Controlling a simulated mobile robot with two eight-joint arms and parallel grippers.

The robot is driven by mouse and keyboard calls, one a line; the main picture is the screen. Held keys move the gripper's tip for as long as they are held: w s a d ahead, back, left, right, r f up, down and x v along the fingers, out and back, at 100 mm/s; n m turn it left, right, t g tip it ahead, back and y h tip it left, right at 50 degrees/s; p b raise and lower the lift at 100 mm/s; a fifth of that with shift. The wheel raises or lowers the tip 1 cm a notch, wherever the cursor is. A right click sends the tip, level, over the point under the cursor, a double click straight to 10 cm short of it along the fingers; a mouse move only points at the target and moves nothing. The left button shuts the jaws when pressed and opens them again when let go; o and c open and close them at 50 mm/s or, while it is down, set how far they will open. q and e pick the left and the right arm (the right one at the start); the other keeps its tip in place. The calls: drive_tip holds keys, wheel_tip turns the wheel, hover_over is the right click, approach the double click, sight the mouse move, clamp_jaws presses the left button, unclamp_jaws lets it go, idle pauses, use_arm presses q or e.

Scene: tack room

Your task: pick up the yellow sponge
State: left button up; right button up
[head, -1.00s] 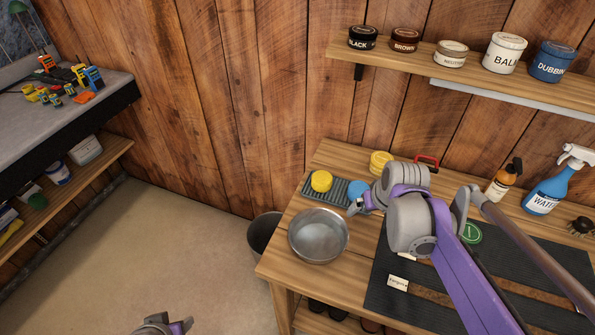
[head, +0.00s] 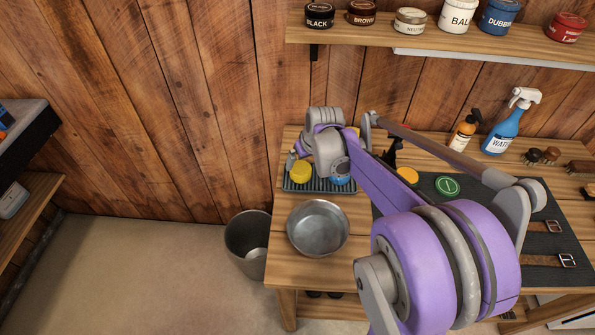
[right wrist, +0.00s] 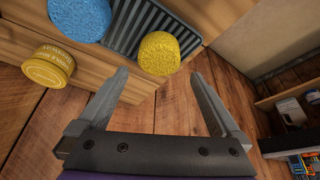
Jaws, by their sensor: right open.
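The yellow sponge (head: 301,172) is a rounded block on the left end of a dark ribbed rack (head: 318,186) on the wooden bench. In the right wrist view the sponge (right wrist: 158,53) appears just beyond the fingertips, roughly centred between them. My right gripper (head: 297,156) is at the sponge's back side in the head view. In the right wrist view the gripper (right wrist: 158,80) is open, with nothing between its fingers. A blue sponge (right wrist: 80,17) is on the same rack, partly hidden by my arm in the head view. My left gripper is out of view.
A metal bowl (head: 318,228) stands in front of the rack, and a bucket (head: 247,240) is on the floor left of the bench. A yellow tin (right wrist: 48,67) sits near the rack. Spray bottles (head: 502,124) stand at the back right. A shelf (head: 430,46) holds several tins above.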

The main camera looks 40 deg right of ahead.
sight(300, 167)
drive_tip(key=x, duration=0.7)
drive_tip(key=shift+w+d+f, duration=0.1)
drive_tip(key=shift+w+d, duration=0.05)
drive_tip(key=shift+w, duration=0.05)
drive_tip(key=c, duration=1.1)
